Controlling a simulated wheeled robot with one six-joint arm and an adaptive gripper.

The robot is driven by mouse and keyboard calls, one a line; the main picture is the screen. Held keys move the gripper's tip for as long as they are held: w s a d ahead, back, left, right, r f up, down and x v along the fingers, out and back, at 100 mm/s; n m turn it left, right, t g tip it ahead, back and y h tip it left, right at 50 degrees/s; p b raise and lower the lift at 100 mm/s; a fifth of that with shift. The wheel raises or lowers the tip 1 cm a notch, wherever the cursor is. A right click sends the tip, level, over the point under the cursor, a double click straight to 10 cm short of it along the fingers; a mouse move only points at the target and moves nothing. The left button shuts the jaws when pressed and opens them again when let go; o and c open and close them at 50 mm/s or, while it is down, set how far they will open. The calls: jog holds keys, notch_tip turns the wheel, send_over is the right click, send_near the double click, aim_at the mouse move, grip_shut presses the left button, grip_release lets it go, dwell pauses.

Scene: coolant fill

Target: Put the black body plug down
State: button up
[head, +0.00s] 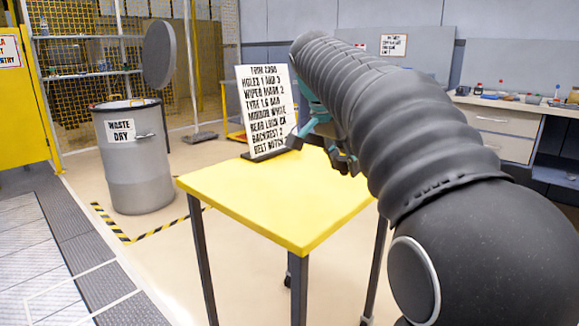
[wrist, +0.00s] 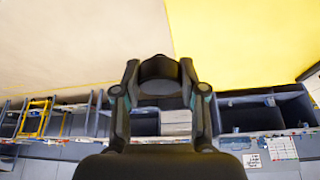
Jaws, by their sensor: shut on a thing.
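The black body plug (wrist: 159,68) is a small dark round piece between the fingertips of my gripper (wrist: 159,78) in the wrist view. My gripper is shut on it. In the head view my gripper (head: 342,160) shows only partly beside my arm, over or near the back right of the yellow table; I cannot tell its height above the top. The plug cannot be made out in the head view. The yellow table (head: 275,205) has a bare top in front; it also shows at the upper right of the wrist view (wrist: 245,40).
A sign with printed lines (head: 265,110) stands at the table's back edge. A grey waste bin (head: 140,165) with a raised lid (head: 159,55) stands at the left, apart from the table. A cluttered workbench (head: 515,112) is at the back right.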

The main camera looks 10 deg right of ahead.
send_over(295, 208)
jog(key=a, duration=0.1)
jog(key=f, duration=0.7)
jog(key=shift+s+a, duration=0.15)
jog(key=shift+s, duration=0.25)
jog(key=shift+f, duration=2)
jog(key=shift+f+b, duration=0.15)
jog(key=shift+b, duration=0.15)
jog(key=o, duration=0.9)
jog(key=shift+a+r, duration=0.1)
jog(key=shift+r, duration=0.35)
jog(key=p+v, duration=0.2)
jog(key=v, duration=0.9)
jog(key=shift+r, duration=0.2)
